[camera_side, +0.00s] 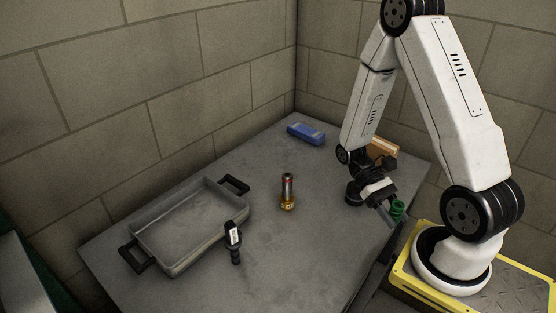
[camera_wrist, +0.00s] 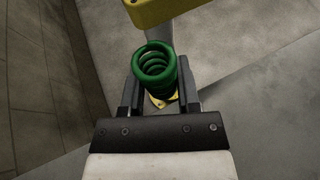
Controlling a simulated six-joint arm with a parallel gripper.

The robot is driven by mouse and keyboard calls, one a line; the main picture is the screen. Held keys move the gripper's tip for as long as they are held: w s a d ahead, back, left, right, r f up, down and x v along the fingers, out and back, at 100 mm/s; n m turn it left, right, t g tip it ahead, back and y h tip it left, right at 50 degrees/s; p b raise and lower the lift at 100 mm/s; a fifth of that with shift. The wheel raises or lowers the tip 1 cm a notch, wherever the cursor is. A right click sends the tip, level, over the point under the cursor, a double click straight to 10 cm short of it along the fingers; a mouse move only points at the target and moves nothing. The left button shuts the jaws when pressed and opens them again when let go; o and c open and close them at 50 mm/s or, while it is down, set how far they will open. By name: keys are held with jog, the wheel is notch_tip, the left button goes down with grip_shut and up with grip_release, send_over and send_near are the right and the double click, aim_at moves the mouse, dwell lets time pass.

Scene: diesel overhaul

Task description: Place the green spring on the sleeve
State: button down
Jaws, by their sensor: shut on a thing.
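The green spring (camera_side: 398,209) is held in my gripper (camera_side: 391,211) near the right edge of the table, beside the arm's base. In the wrist view the coiled spring (camera_wrist: 156,66) sits between the two dark fingers of my gripper (camera_wrist: 155,82), which are shut on it. Its coil opening faces the camera. An upright cylindrical part (camera_side: 288,190), which looks like the sleeve, stands at mid-table with a gold base, grey body and red band near its top. It is well to the left of my gripper, with bare table between them.
A grey tray (camera_side: 168,268) with black handles is at the left. A black and white part (camera_side: 234,240) stands by its right side. A blue box (camera_side: 306,133) lies at the back, and an orange-brown block (camera_side: 383,149) is behind my arm. A yellow-edged platform (camera_side: 404,269) is at right.

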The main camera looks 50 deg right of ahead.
jog(key=d+n+h, duration=0.4)
jog(key=n+h, duration=0.1)
jog(key=h, duration=0.1)
notch_tip(320, 180, up, 3)
jog(key=n+t+h, duration=0.9)
jog(key=n+h, duration=0.3)
jog(key=n, duration=0.2)
send_over(357, 187)
jog(key=shift+f, duration=0.15)
jog(key=shift+f, duration=2.1)
jog(key=shift+f, duration=0.1)
jog(key=shift+f, duration=1.7)
jog(key=shift+f, duration=0.1)
